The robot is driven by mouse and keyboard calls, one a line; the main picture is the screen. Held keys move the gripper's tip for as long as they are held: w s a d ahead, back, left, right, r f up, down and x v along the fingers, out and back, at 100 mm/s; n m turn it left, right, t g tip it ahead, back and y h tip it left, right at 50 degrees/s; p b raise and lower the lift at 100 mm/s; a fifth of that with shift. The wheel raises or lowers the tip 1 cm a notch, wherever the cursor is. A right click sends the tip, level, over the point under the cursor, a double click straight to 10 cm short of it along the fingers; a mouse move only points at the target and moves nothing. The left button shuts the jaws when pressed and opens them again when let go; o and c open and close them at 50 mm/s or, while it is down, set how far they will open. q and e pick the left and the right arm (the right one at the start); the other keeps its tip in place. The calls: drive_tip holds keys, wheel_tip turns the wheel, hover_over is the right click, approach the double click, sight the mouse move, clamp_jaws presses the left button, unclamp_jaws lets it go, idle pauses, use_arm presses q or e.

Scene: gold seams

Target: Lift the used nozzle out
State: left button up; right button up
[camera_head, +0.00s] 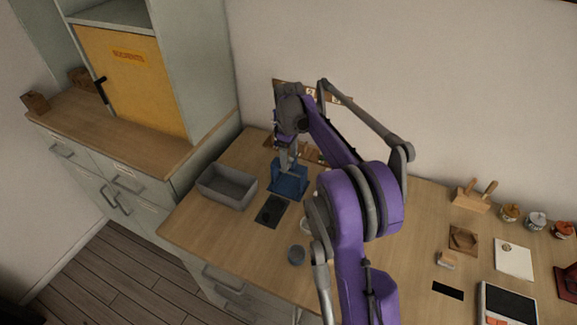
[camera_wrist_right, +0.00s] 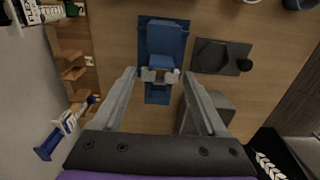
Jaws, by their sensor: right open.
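A blue stand (camera_head: 289,184) sits on the wooden counter below my right gripper (camera_head: 287,163). In the right wrist view the same blue stand (camera_wrist_right: 164,38) lies just past my fingertips. A small pale piece (camera_wrist_right: 160,76) at its front edge lies between the two fingers of my right gripper (camera_wrist_right: 159,73) as seen from the wrist; it may be the used nozzle. The fingers are open, with gaps showing on both sides of the piece. How far above it they are is hard to tell. My left gripper is out of view.
A grey open bin (camera_head: 227,186) stands left of the stand. A wooden rack (camera_wrist_right: 72,72) stands by the wall. Front-left counter is bare.

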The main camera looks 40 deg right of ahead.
drive_tip(key=shift+f+b, duration=0.6)
drive_tip(key=shift+f, duration=0.75)
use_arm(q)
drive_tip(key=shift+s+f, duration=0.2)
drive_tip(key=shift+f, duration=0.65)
use_arm(e)
drive_tip(key=c, duration=0.8)
use_arm(q)
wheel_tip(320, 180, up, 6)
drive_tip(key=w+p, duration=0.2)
drive_tip(key=p, duration=0.2)
use_arm(e)
drive_tip(key=shift+o, duration=0.2)
drive_tip(key=shift+r, duration=4.35)
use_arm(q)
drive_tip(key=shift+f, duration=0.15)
